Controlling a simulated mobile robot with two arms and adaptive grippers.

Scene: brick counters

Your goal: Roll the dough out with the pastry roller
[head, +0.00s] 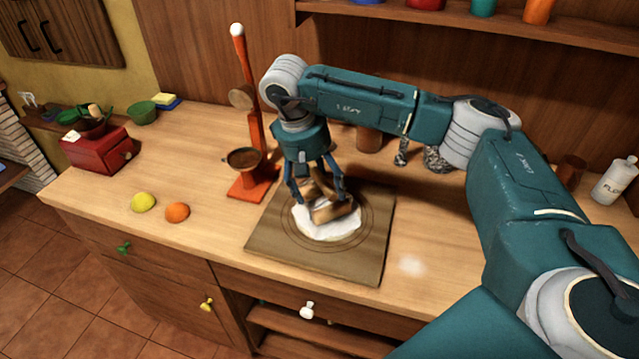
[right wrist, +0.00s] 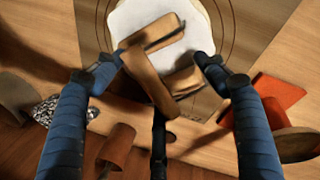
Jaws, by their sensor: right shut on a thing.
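The dough (head: 326,222) is a flat white disc on a brown pastry board (head: 362,255) with circles marked on it. The wooden pastry roller (head: 333,208) is over the dough, partly hidden by my fingers. My right gripper (head: 316,190) points down and is shut on the roller. In the right wrist view, the roller (right wrist: 150,80) lies between my blue fingers (right wrist: 160,70), with the white dough (right wrist: 140,18) behind it. Whether the roller touches the dough is hard to tell. My left gripper is not in view.
An orange juicer press (head: 252,185) stands left of the board. A lemon (head: 143,202) and an orange (head: 177,212) lie near the front edge. A red box (head: 98,150) is at the far left, and a white flour bottle (head: 615,180) at the right. White powder (head: 411,265) marks the counter.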

